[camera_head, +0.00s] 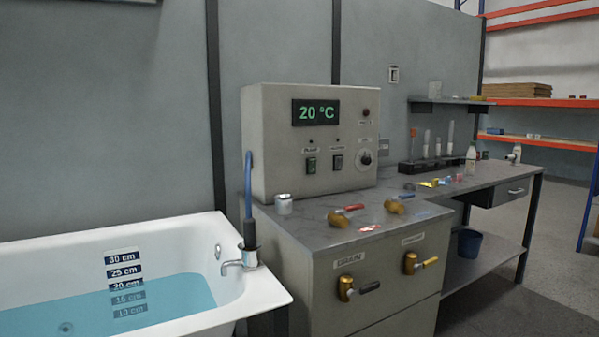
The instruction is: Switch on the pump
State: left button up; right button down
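A grey control box (260,140) stands on the worktop right of the bathtub. Its green display (316,112) reads 20 °C. Two rocker switches sit low on its front, a left switch (311,165) and a right switch (338,162), each under a small label and a dark indicator lamp. The labels are too small to read surely, so I cannot tell which switch is the pump's. A round knob (365,157) is at the right of the panel. Neither of my grippers is in view.
A white bathtub (262,287) holds blue water near the 20 cm mark, with a tap (238,263) on its rim. A metal cup (284,204) stands before the box. A tube rack is behind right.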

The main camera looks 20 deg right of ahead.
aim_at(312, 163)
jog(key=i+l+u, duration=0.2)
jog(key=i+l, duration=0.15)
jog(key=l, duration=0.3)
jog(key=i+l+u, duration=0.1)
jog(key=l, duration=0.25)
jog(key=i+l, duration=0.2)
jog(key=l, duration=0.15)
jog(key=i+l+u, duration=0.15)
jog(key=l, duration=0.25)
jog(key=i+l+u, duration=0.1)
jog(key=l, duration=0.25)
jog(key=i, duration=0.05)
